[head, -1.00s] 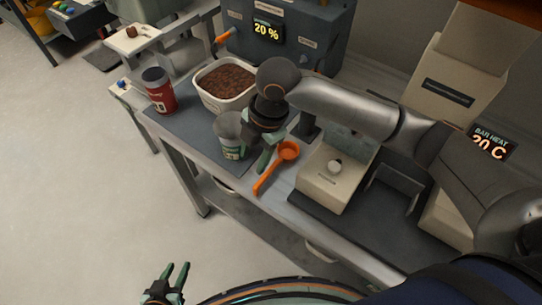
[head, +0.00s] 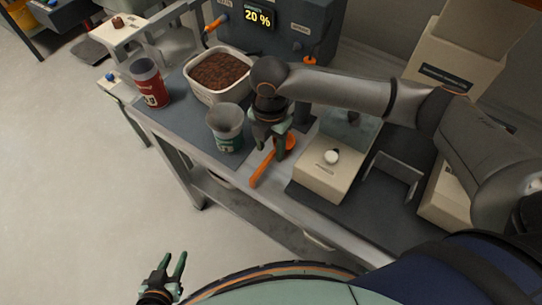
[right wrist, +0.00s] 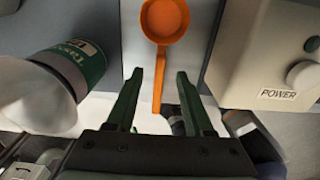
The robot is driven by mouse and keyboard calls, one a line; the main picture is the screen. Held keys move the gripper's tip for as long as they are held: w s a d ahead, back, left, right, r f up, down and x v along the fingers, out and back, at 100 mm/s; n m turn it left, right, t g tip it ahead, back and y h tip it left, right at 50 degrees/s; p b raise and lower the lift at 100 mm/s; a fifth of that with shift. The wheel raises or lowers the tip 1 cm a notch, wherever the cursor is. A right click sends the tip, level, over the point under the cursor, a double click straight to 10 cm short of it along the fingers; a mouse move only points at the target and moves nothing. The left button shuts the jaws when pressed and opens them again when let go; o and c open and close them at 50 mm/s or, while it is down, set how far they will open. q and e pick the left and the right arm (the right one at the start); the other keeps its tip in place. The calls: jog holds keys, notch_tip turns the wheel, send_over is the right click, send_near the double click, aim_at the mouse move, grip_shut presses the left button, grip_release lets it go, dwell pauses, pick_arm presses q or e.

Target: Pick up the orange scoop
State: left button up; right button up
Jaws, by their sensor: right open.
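The orange scoop (head: 262,168) lies on the bench between a grey-and-green cup and a beige box. In the right wrist view its round bowl (right wrist: 165,20) is at the top and its handle points down between my fingers. My right gripper (head: 271,150) is above the scoop and hides part of its handle and bowl in the head view. In the right wrist view the right gripper (right wrist: 158,88) is open, with one finger on each side of the handle and a gap to both. My left gripper (head: 173,264) is open and empty, low at the left, away from the bench.
The cup (head: 226,130) stands close left of my right gripper. The beige box (head: 322,182) with a knob stands close right. A white tub (head: 217,92) of brown pellets and a red can (head: 152,90) are further back. Floor at left is clear.

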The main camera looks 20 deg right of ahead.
aim_at(271, 154)
jog(key=shift+w+d+f, duration=0.15)
jog(key=shift+f, duration=1.75)
grip_shut()
